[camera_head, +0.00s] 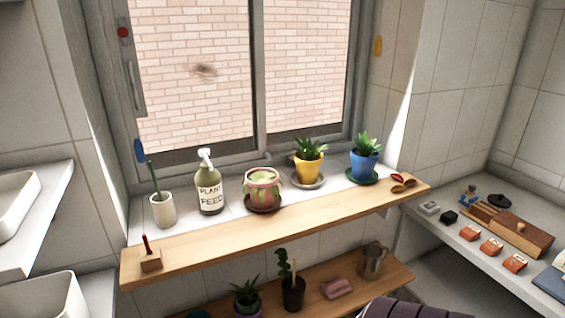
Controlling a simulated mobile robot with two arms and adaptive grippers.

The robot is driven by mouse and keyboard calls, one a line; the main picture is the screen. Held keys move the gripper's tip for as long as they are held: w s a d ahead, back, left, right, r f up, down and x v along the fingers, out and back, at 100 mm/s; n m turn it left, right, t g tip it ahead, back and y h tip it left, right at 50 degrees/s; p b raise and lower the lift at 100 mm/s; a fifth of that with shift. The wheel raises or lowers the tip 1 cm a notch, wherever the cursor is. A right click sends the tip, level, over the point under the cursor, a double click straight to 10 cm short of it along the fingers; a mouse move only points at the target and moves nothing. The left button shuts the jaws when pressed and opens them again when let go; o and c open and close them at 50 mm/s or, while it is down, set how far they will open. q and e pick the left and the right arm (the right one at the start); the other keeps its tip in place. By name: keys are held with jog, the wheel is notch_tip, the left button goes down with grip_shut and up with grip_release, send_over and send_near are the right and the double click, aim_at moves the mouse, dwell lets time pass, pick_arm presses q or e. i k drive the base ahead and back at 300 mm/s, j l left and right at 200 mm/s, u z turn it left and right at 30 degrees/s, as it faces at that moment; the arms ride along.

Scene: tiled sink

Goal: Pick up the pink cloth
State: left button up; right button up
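A small folded pink cloth (337,288) lies on the lower wooden shelf. It sits between a dark plant pot and a metal mug. Neither of my grippers shows in the head view. A dark ribbed shape at the bottom edge, just below and right of the cloth, may be part of my own arm.
On the lower shelf stand a dark pot (293,295) and a metal mug (373,262) on either side of the cloth. A right counter (460,228) holds small items.

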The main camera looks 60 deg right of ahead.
aim_at(338, 287)
jog(key=z, duration=2.25)
